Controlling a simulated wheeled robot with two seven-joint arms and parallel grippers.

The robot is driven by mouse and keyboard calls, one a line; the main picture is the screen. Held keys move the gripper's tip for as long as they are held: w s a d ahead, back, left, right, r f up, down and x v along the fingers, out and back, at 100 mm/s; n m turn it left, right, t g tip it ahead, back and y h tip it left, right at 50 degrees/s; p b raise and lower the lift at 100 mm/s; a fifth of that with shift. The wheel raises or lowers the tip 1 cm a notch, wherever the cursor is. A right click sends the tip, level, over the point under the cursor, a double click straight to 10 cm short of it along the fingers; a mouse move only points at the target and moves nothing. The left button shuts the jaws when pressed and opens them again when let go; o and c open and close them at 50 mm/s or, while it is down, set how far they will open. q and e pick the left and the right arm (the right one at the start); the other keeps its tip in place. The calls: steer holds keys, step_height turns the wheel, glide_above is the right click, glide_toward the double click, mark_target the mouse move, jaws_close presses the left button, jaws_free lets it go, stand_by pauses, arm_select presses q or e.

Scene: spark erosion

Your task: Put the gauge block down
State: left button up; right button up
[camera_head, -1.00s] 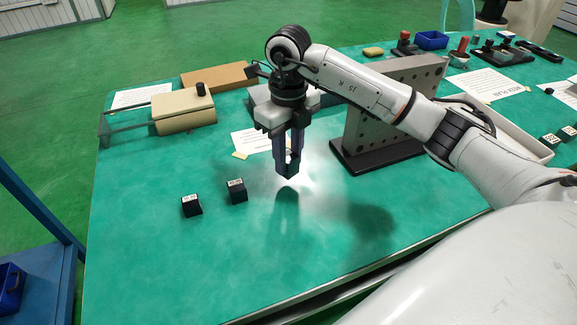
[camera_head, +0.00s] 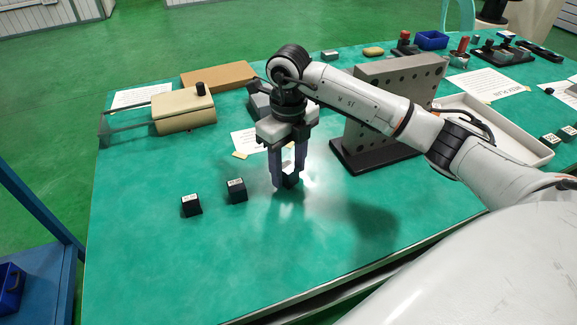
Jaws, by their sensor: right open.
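My right gripper (camera_head: 287,180) points straight down, close over the green table. Its fingers are spread apart. A small dark gauge block (camera_head: 290,181) is between the fingertips and appears to rest on the table. The fingers partly cover it, and I cannot tell whether one touches it. Two similar black blocks with white labelled tops stand to the left of the gripper: a nearer-left one (camera_head: 191,207) and one closer to the gripper (camera_head: 237,192). My left gripper is not in view.
A grey plate with holes (camera_head: 386,110) stands upright on a dark base, right of the gripper. A beige cylinder-shaped unit (camera_head: 184,110) lies at the back left. A paper sheet (camera_head: 244,141) lies behind the gripper. The table's front middle (camera_head: 230,255) is clear.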

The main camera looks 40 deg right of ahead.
mark_target(289, 167)
step_height(289, 167, up, 12)
steer(key=shift+r+p, duration=0.2)
steer(key=shift+p, duration=0.1)
stand_by(0.6)
